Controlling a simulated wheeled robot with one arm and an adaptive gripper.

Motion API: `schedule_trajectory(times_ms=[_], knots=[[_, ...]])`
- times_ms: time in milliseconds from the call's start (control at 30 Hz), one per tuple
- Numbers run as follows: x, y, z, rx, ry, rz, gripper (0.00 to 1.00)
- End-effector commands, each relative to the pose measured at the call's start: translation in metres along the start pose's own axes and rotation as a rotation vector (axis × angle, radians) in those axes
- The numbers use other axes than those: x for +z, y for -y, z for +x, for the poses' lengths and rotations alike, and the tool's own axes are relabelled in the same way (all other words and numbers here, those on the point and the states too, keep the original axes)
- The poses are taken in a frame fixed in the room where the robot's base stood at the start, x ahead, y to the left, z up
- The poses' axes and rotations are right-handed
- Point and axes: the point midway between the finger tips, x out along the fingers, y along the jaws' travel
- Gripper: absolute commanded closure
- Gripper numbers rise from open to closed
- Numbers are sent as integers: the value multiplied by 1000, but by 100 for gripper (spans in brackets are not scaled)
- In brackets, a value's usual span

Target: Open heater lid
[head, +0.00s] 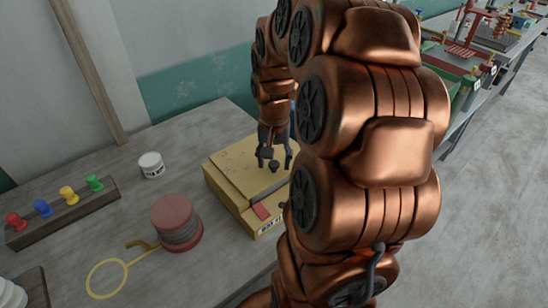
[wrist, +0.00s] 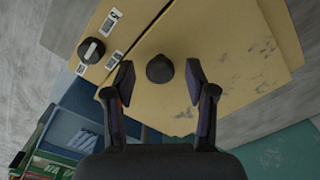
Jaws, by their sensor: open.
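The heater (head: 213,184) is a worn yellow box on the grey table in the head view, partly hidden behind my arm. Its yellow lid (head: 234,166) lies flat and shut, and also fills much of the wrist view (wrist: 235,45). A dark round lid knob (head: 273,167) stands up from it; in the wrist view the knob (wrist: 159,69) appears between my fingertips. My gripper (head: 274,160) is open above the lid, its fingers either side of the knob (wrist: 160,78). I cannot tell whether they touch it.
A dark dial (wrist: 91,51) with white labels sits on the heater's front strip. A red spool (head: 175,222), a yellow ring tool (head: 107,279), a white jar (head: 151,165) and a rack of coloured pegs (head: 62,212) stand left. Bare table lies between them.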

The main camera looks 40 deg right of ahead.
Motion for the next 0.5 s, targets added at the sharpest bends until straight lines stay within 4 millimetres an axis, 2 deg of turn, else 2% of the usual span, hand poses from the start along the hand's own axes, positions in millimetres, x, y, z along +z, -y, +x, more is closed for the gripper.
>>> schedule_trajectory(times_ms=[233, 500], knots=[[0, 0, 1, 0, -1, 0, 44], [0, 0, 1, 0, -1, 0, 71]])
